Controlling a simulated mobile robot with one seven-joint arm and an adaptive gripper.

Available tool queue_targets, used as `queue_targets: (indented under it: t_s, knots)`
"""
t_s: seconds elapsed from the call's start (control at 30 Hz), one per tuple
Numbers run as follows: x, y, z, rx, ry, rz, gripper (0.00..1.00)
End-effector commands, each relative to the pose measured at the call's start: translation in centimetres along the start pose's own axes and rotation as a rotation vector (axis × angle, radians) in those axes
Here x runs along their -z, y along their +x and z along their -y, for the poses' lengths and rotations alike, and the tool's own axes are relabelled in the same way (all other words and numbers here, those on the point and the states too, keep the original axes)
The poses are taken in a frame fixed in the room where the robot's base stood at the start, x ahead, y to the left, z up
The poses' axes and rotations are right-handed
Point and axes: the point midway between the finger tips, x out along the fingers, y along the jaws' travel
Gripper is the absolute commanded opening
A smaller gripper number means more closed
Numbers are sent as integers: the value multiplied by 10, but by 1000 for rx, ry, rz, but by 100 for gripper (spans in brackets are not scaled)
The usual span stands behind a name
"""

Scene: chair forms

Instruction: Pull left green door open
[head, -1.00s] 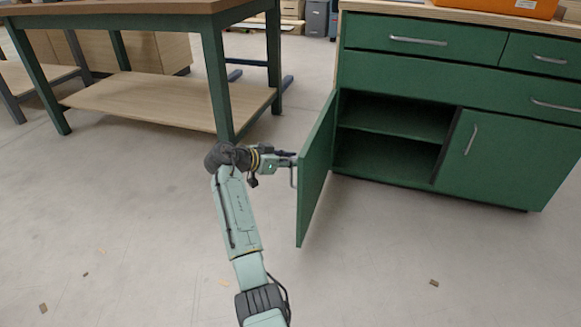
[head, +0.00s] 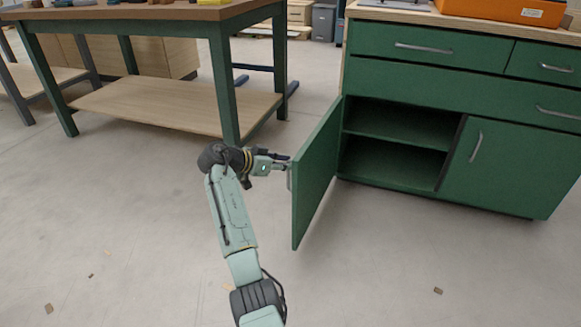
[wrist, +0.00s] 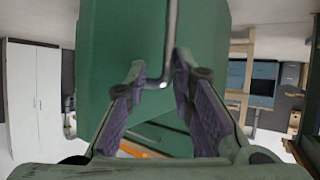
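The left green door (head: 316,180) stands swung wide open from the cabinet, its inner face toward the head camera. In the wrist view its green outer face (wrist: 125,35) fills the upper middle. Its metal handle (wrist: 171,40) runs down between my fingers and bends at its lower end. My gripper (wrist: 158,68) is open, with one finger on each side of the handle. The right finger is close to the bar and there is a gap on the left; contact is unclear. In the head view my gripper (head: 281,164) is at the door's outer side, its fingertips mostly hidden.
The green cabinet (head: 430,75) shows dark open shelves (head: 395,145), drawers above and a shut right door (head: 510,165). An orange case (head: 505,10) lies on top. A workbench (head: 150,13) with a low shelf stands at left. The floor in front is mostly clear.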

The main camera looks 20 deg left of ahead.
Motion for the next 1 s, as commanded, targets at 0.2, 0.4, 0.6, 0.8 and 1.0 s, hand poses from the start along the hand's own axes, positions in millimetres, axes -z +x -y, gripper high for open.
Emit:
queue_targets:
  t_s: [0.2,0.4,0.6,0.8,1.0]
  knots:
    - [24,-23,12,15,22,-36,18]
    - [20,-31,20,9,17,-27,18]
    - [19,-41,29,8,17,-24,18]
    - [18,-51,37,6,16,-21,18]
    - [19,-61,46,5,15,-21,18]
